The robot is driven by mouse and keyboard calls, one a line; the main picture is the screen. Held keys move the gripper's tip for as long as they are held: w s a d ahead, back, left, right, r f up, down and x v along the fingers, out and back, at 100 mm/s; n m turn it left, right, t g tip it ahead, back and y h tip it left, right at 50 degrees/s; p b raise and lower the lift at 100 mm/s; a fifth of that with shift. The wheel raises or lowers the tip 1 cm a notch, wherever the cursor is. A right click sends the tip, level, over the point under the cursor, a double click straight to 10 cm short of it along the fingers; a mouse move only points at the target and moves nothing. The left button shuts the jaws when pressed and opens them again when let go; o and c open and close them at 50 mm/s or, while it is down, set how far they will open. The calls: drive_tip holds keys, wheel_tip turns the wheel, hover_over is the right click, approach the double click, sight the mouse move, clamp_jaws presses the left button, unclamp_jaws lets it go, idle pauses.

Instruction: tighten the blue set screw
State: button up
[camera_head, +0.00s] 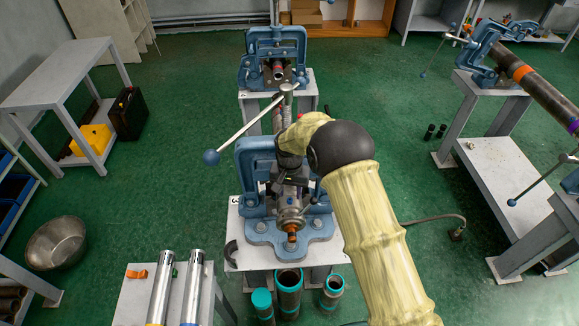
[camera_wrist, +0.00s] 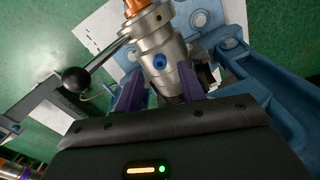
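The blue set screw (camera_wrist: 159,60) shows as a small blue ring with a dark centre on the side of a silver collar (camera_wrist: 168,82) in the wrist view. The collar also shows in the head view (camera_head: 291,217), in the blue vise (camera_head: 262,228) on the near stand, with an orange tip toward me. My gripper (camera_wrist: 160,86) has its purple fingers apart, one on each side of the collar, with the screw beyond and between the tips. I cannot tell whether they touch the collar.
The vise's long handle (camera_head: 240,135) with a dark blue ball reaches out left of my gripper. A second vise (camera_head: 254,66) stands behind. Silver tubes (camera_head: 192,290) lie at the near left, and teal-rimmed pipes (camera_head: 288,279) stand in front.

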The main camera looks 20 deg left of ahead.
sight(290, 199)
wheel_tip(290, 199, up, 14)
drive_tip(key=b, duration=0.4)
drive_tip(key=shift+r, duration=0.2)
drive_tip(key=d+r+m+t, duration=0.1)
drive_tip(key=d+r, duration=0.1)
drive_tip(key=d, duration=2.2)
drive_tip(key=s+d+f+m+t, duration=0.1)
drive_tip(key=s+d, duration=1.4)
drive_tip(key=d, duration=0.2)
drive_tip(key=shift+f+m+t, duration=0.3)
drive_tip(key=shift+f+m, duration=0.1)
